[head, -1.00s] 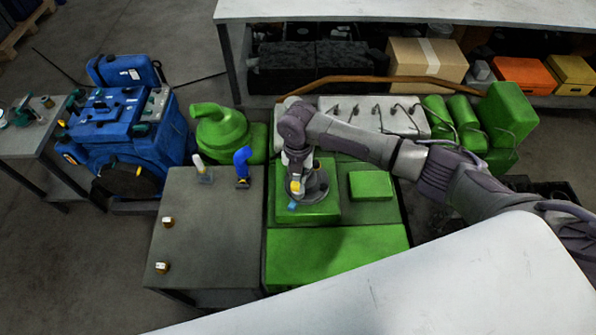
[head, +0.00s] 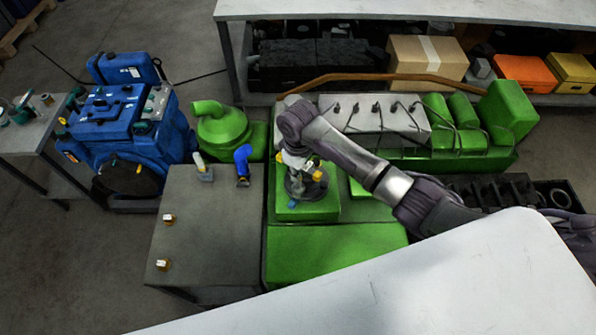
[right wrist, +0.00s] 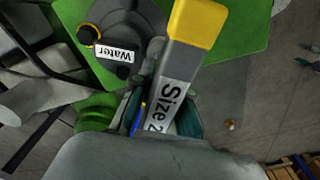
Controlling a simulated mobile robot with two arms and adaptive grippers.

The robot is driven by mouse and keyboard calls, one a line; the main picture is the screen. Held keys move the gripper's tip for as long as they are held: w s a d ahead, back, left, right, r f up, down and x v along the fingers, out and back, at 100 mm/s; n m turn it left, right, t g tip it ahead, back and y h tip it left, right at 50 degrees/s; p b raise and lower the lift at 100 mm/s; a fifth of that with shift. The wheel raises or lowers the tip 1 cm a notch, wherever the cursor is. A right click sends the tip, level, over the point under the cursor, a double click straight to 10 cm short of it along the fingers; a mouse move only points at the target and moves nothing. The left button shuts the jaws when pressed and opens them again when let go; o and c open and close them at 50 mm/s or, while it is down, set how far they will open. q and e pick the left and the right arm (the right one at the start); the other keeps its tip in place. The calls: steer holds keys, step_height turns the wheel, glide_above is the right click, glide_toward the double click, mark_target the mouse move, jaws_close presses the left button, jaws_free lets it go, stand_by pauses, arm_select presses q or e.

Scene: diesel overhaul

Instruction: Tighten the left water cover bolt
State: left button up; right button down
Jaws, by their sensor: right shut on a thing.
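My right gripper (head: 298,162) is above the grey round water cover (head: 306,186) on the green engine. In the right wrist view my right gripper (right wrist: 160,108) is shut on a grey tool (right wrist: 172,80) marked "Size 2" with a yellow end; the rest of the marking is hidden. The tool's yellow end covers part of the cover's right side. The cover (right wrist: 143,20) bears a white "Water" label (right wrist: 115,53). A bolt with a yellow ring (right wrist: 87,35) sits at the cover's left in this view. I cannot tell whether the tool touches a bolt. My left gripper is not in view.
A grey table (head: 210,230) left of the engine holds a blue tool (head: 243,162), a white-tipped tool (head: 201,165) and two small brass fittings (head: 168,219). A blue engine (head: 130,130) stands farther left. A white surface (head: 440,285) fills the lower right.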

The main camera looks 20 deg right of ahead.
steer(key=m, duration=0.4)
steer(key=shift+a, duration=0.1)
steer(key=m, duration=0.4)
steer(key=shift+w+m, duration=0.1)
steer(key=shift+m, duration=0.2)
steer(key=shift+r+n, duration=0.1)
steer(key=shift+n, duration=0.3)
